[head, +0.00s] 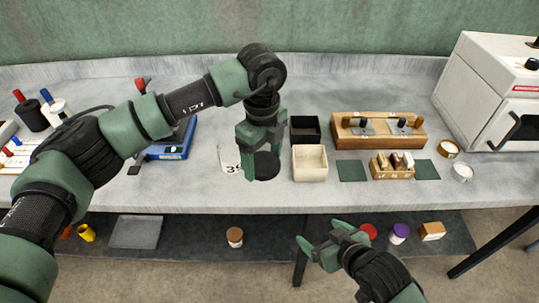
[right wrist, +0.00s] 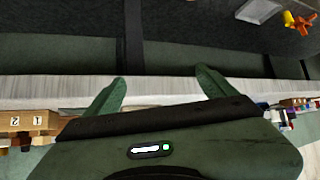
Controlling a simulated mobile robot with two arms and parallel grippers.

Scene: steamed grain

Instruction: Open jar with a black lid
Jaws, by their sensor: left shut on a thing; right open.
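A round black thing (head: 266,166) that looks like the black lid lies between the fingers of my left gripper (head: 264,163), low over the front middle of the table in the head view. My left gripper points down and is shut on it. My right gripper (head: 321,233) is open and empty, in front of and below the table's front edge. Its two spread fingers also show in the right wrist view (right wrist: 162,78).
Right of the left gripper stand a black box (head: 305,121), a cream open box (head: 309,174) and a wooden rack (head: 378,137). A white oven (head: 489,85) is at the far right. Jars with brown (head: 235,231), red (head: 368,231) and purple (head: 401,229) lids stand on the lower shelf.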

